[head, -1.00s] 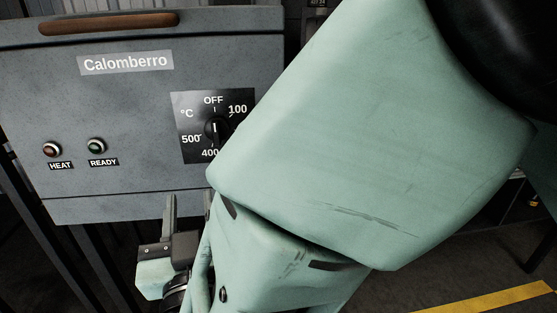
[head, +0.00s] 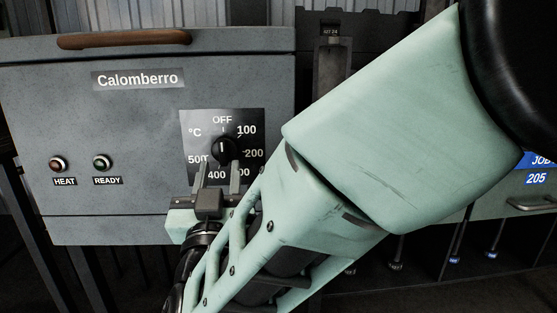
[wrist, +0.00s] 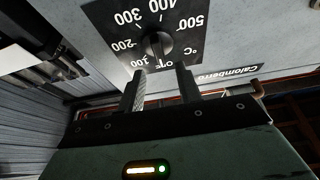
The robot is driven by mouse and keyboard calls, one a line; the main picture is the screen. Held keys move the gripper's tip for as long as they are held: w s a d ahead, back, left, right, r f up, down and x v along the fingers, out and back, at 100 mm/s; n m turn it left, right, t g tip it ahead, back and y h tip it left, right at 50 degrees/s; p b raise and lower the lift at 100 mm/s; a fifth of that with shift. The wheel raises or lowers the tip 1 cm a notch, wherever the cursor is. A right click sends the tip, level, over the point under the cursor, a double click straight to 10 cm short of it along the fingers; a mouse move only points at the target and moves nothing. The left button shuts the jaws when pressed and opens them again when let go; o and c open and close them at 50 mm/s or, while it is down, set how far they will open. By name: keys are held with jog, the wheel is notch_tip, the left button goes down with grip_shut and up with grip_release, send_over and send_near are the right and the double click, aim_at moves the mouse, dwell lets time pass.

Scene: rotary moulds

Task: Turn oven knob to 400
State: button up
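The oven knob (head: 225,149) is round and black, on a black dial plate (head: 254,116) marked OFF, 100, 200, 400 and 500. Its white pointer line points up at OFF. In the wrist view the knob (wrist: 157,45) appears upside down, just beyond the fingertips. My gripper (head: 217,165) is open, its two fingers pointing up at the lower part of the dial. In the wrist view my gripper (wrist: 160,74) has a clear gap between the fingers, with nothing held. The fingers partly cover the dial's lower numbers in the head view.
The grey oven front (head: 120,125) bears a Calomberro label (head: 138,80), a HEAT lamp (head: 58,163) and a READY lamp (head: 101,162). A brown handle (head: 124,40) runs along its top. A cabinet with a blue job sign (head: 537,170) stands right.

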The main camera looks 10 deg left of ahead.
aim_at(222, 151)
jog(key=shift+b+x, duration=0.3)
jog(key=shift+x, duration=1.95)
grip_shut()
